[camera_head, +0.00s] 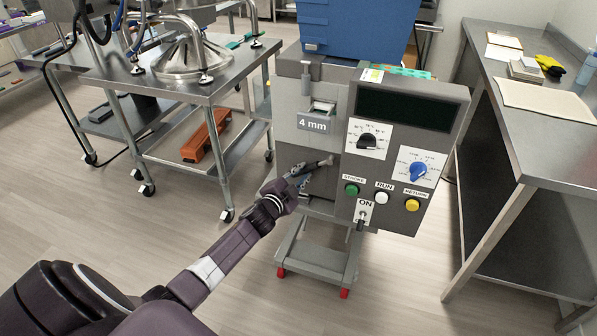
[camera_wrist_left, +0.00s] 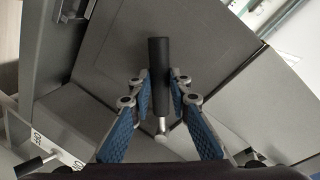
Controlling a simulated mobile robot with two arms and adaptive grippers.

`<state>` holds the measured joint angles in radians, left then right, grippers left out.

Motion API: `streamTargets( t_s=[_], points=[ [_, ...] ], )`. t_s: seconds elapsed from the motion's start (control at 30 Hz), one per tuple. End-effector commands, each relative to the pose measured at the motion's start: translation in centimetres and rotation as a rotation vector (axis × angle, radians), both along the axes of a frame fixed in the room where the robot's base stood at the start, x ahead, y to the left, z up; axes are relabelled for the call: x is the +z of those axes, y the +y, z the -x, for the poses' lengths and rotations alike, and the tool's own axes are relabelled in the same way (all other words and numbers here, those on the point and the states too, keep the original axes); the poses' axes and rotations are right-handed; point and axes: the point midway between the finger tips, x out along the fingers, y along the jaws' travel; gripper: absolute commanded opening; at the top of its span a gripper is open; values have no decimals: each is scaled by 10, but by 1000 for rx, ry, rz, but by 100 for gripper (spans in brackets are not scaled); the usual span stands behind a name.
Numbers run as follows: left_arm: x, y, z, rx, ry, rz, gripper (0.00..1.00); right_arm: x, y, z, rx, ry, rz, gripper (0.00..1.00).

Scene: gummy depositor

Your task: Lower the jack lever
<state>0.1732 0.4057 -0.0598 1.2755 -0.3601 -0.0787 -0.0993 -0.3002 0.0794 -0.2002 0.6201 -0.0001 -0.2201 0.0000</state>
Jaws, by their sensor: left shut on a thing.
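The jack lever has a black cylindrical handle (camera_wrist_left: 158,62) on a short metal rod with a rounded end. In the head view the lever (camera_head: 324,161) is small and partly covered, at the front of the grey depositor (camera_head: 316,190), below the "4 mm" label. My left gripper (camera_head: 303,176) reaches it from the lower left. In the left wrist view the blue-padded fingers of my left gripper (camera_wrist_left: 159,84) are closed around the handle from both sides, and its far end sticks out beyond the fingertips. My right gripper is not in view.
Right of the lever, the control panel (camera_head: 402,150) carries two dials, green, white and yellow buttons and an ON toggle (camera_head: 361,222). A steel cart (camera_head: 215,90) stands left. A steel workbench (camera_head: 510,130) stands right. Open floor lies in front.

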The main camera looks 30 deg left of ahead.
Motion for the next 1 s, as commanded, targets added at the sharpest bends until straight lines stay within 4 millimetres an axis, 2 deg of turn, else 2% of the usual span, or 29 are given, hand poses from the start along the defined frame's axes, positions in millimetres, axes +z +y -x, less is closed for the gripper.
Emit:
streamTargets(
  t_s=[0.03, 0.3, 0.6, 1.0],
  points=[
    [-4, -3, -2, 2, -18, 53, 0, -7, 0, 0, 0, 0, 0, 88],
    [-19, -21, -7, 6, -82, 301, 0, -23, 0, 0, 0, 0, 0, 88],
    [-25, -43, -14, 6, -148, 547, 0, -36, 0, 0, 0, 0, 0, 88],
    [-27, -59, -18, 8, -195, 726, 0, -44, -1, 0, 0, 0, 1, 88]
  ],
)
